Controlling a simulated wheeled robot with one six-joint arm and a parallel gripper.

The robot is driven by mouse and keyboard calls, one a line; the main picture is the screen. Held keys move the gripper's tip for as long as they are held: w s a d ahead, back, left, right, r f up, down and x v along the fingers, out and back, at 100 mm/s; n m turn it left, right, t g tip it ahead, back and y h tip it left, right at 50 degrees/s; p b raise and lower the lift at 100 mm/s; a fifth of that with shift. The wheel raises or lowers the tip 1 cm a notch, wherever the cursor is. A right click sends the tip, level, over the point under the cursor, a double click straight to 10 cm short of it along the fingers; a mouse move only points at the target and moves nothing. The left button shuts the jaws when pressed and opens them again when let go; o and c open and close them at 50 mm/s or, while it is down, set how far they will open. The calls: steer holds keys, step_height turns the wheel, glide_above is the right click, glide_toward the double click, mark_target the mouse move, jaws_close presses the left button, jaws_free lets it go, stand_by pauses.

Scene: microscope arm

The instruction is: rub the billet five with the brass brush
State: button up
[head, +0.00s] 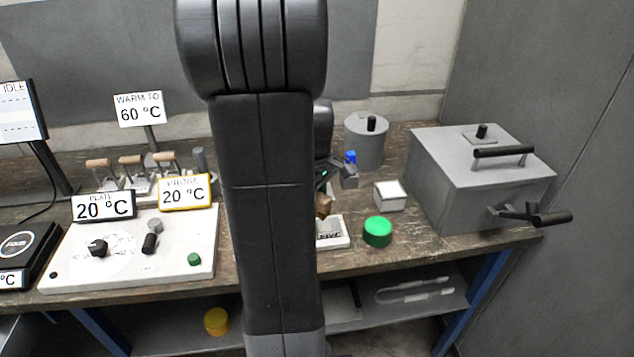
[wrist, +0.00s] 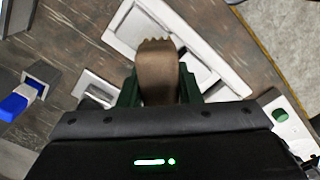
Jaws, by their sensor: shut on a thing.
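My gripper (wrist: 160,80) is shut on a brown piece with a jagged end, which looks like the brush (wrist: 158,72), between its green fingers in the wrist view. In the head view my arm hides most of the gripper; a bit of the brown piece (head: 323,206) shows just right of the arm. No billet marked five can be made out.
A green round piece (head: 377,231) and a small white-topped box (head: 390,194) stand right of the tray. A grey lidded box (head: 480,180) with handles is at the right. A white control panel (head: 125,255) and wooden-handled tools (head: 132,160) are at the left.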

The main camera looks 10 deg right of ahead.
steer(key=shift+r+p, duration=1.1)
steer(key=shift+r, duration=0.55)
steer(key=shift+d, duration=0.1)
steer(key=shift+r+p, duration=0.1)
steer(key=shift+p, duration=0.7)
